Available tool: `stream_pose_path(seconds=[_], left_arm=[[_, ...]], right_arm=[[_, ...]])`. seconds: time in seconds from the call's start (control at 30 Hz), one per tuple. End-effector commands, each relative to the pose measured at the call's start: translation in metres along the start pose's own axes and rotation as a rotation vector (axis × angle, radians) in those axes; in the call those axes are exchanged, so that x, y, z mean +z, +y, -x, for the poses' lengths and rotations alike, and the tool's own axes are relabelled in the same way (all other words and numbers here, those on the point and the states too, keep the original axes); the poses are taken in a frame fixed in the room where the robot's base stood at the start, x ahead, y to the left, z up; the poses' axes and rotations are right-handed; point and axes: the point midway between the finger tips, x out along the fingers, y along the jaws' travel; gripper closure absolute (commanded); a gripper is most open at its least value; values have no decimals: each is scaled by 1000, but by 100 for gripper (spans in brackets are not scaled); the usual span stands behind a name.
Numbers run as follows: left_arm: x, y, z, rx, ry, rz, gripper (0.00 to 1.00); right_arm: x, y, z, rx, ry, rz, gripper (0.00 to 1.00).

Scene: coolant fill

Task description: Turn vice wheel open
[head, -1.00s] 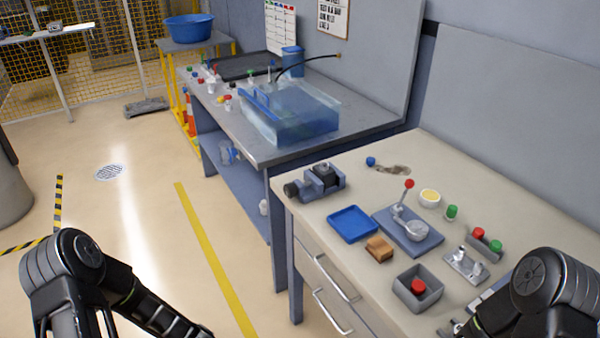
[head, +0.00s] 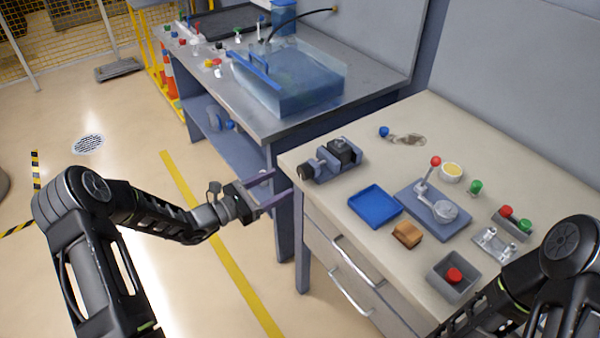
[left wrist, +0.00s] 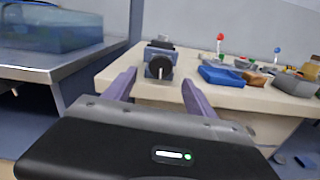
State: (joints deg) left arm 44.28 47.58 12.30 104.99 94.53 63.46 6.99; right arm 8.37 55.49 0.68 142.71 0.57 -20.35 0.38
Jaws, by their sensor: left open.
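The vice (head: 332,160) is a small grey-blue and black block on the near left corner of the beige workbench. Its dark round wheel (head: 305,171) faces left, toward the bench's edge. The vice also shows in the left wrist view (left wrist: 160,55), with the wheel (left wrist: 160,68) facing the camera. My left gripper (head: 284,186) is open and empty, with its purple fingers pointing at the wheel from the left, just short of it. In the left wrist view the wheel appears between the spread fingers, farther off. My right arm is at the lower right; its gripper is out of the picture.
On the bench (head: 390,265) are a blue tray (head: 375,206), a brown block (head: 407,234), a blue-grey plate with a red-knobbed lever (head: 435,163) and a grey box (head: 454,277). A metal table with a clear blue tank (head: 290,85) stands behind left. Open floor lies left.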

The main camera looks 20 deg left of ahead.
Motion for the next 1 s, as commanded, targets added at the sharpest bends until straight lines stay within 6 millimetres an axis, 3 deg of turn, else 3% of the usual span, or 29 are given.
stream_pose_path(seconds=[0.23, 0.63, 1.0], left_arm=[[1, -1, -15, -4, 0, 0, 35], [1, -1, -72, -4, 1, 0, 35], [-1, -1, -78, -2, 2, -1, 35]], right_arm=[[0, -2, 5, 1, -1, 0, 62], [2, -5, 19, 6, -6, -4, 62], [2, -5, 19, 7, -6, -4, 62]])
